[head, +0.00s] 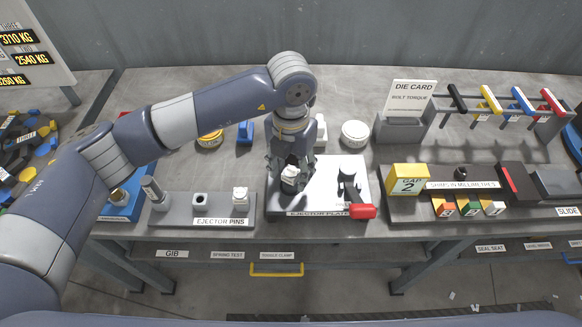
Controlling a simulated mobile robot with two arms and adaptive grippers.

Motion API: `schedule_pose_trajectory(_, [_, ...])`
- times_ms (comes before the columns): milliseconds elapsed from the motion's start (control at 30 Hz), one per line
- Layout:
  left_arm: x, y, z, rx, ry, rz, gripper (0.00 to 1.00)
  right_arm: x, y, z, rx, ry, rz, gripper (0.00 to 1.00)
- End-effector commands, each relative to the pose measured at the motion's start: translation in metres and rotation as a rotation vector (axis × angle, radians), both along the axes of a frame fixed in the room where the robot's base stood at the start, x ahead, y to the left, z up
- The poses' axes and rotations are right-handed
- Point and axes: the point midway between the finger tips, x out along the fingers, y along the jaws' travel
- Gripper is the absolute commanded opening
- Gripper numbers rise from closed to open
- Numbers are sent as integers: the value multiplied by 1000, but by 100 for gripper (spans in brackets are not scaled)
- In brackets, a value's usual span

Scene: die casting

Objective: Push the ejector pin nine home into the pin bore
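The ejector plate (325,185) is a pale board on the bench in the middle of the head view, with its name on the front edge. A small white-headed pin, which I take as ejector pin nine (290,179), stands upright at its left part. My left gripper (290,172) points down over it, with its fingers around the white head. The pin's number is too small to read. The pin bore and the lower shaft are hidden under the head and gripper. My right gripper is not in view.
A toggle clamp with a red handle (362,211) stands on the plate's right part. The ejector pins rack (217,209) with another white-headed pin (240,195) is to the left. A yellow block (408,180) and shims stand at right. A white round container (355,133) is behind.

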Motion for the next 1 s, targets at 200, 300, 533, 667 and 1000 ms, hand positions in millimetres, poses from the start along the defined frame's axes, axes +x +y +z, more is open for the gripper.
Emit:
schedule_pose_trajectory(200, [0,0,0,0,1,0,48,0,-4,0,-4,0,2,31])
schedule_pose_trajectory(300, [0,0,7,1,0,0,48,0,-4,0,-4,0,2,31])
schedule_pose_trajectory(533, [1,-1,50,-2,-5,-2,48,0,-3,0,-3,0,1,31])
schedule_pose_trajectory(667, [1,0,78,0,-4,0,48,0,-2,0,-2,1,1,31])
schedule_pose_trajectory(1000, [0,0,118,0,0,0,48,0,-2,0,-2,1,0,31])
